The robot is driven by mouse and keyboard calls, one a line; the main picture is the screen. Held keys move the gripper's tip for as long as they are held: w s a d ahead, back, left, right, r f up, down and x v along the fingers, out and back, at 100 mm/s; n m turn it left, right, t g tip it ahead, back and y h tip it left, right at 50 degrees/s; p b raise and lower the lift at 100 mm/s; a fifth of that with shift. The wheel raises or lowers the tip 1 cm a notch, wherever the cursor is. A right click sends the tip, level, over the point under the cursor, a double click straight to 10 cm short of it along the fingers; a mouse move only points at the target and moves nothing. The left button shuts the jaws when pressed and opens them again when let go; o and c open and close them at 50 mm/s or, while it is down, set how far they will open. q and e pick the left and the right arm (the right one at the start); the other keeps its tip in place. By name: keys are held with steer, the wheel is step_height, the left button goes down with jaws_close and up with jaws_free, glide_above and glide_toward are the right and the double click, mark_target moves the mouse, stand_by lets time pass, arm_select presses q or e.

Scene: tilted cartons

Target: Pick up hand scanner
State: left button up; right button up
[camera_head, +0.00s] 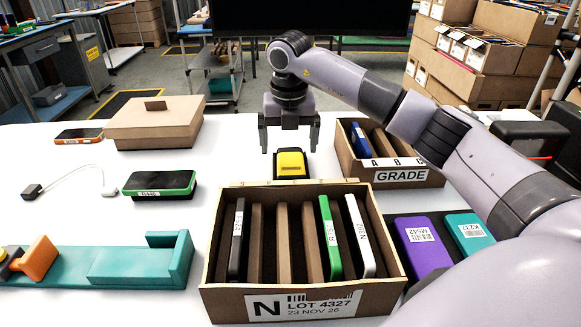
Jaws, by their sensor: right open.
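The hand scanner (291,163), yellow with black edges, lies on the white table between the two cartons. My right gripper (289,147) is open, pointing down above and slightly behind the scanner. Its two fingers stand apart to the left and right, with nothing between them that I can make out. The exact gap between fingertips and scanner is hard to judge. My left gripper does not show.
A carton marked N LOT 4327 (300,303) with upright phones stands in front of the scanner; a GRADE carton (400,179) stands right. A lidded box (153,125), a green-edged phone (159,183) and a teal fixture (139,263) lie left. Table around the scanner's left is clear.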

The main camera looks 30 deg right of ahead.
mark_target(291, 160)
steer(key=f, duration=0.3)
steer(key=d+f, duration=0.1)
steer(key=shift+w+f, duration=0.3)
steer(key=shift+f, duration=0.1)
steer(key=c, duration=1)
steer(key=shift+r, duration=0.1)
steer(key=shift+c, duration=0.2)
